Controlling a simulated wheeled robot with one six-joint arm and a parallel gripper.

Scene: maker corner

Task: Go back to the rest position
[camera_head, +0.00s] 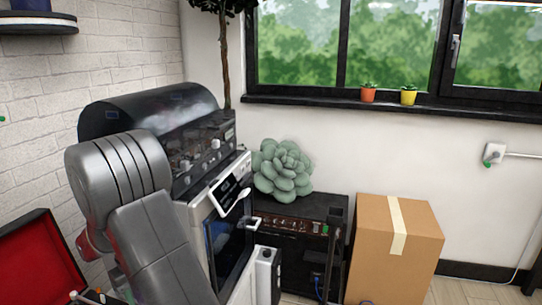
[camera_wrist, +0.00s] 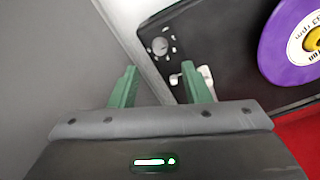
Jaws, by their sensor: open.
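My arm (camera_head: 140,215) reaches across the left of the head view, and its gripper end is not clearly visible there. In the wrist view my gripper (camera_wrist: 162,84) has two green fingers set wide apart with nothing held between them. Past the fingers is a black record player deck (camera_wrist: 215,45) with a round dial. A purple record (camera_wrist: 280,50) with a yellow and white centre lies on it at the right. A small white part (camera_wrist: 206,78) shows just by the right finger; I cannot tell if they touch.
An open red-lined case (camera_head: 35,262) stands at the lower left. Behind my arm are a dark-hooded machine (camera_head: 160,105) and a black cabinet (camera_head: 300,210) with a succulent (camera_head: 281,168). A cardboard box (camera_head: 385,255) stands right of them. Some floor at the lower right is clear.

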